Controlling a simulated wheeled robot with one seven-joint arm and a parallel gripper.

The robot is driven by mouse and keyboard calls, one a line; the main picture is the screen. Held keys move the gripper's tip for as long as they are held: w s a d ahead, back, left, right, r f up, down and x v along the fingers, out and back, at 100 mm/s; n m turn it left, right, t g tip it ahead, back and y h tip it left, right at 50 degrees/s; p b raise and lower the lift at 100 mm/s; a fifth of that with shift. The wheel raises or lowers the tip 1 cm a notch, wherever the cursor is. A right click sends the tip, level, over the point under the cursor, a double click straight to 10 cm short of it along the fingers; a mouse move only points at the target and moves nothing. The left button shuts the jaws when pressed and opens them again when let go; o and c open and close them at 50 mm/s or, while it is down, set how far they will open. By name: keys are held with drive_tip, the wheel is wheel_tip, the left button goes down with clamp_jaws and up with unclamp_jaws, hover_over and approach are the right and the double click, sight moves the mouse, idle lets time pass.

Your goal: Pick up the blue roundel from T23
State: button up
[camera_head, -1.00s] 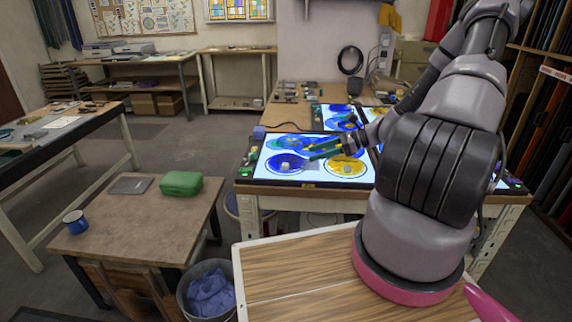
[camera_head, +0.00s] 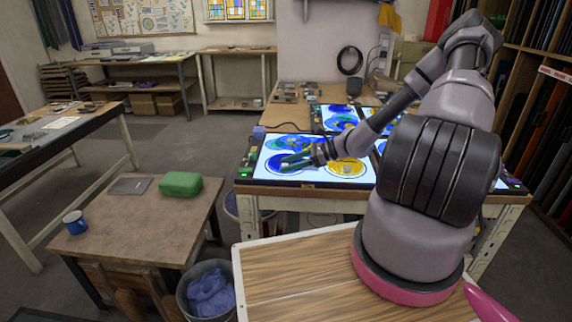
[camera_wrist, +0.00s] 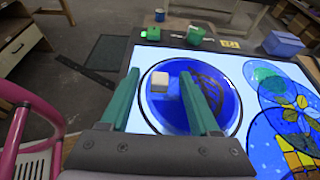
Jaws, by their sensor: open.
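The blue roundel (camera_wrist: 226,104) lies on the lit white panel, a round deep-blue glass disc with a small white block-shaped knob (camera_wrist: 160,82) on top. In the head view the roundel (camera_head: 275,165) is at the panel's front left, partly hidden by my gripper. My gripper (camera_head: 293,161), with green fingers, is over it. In the wrist view the open fingers of my gripper (camera_wrist: 161,77) stand on either side of the knob in the picture, with nothing held. I cannot tell how high the fingertips are above the glass.
A yellow roundel (camera_head: 347,169) lies to the right on the same light panel (camera_head: 315,180). Several blue painted discs lie behind. A blue box (camera_wrist: 283,44) and small green items (camera_wrist: 196,34) line the panel's edge. A low table (camera_head: 140,225) with a green case (camera_head: 181,184) stands left.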

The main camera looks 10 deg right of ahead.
clamp_jaws()
drive_tip(key=shift+r, duration=0.15)
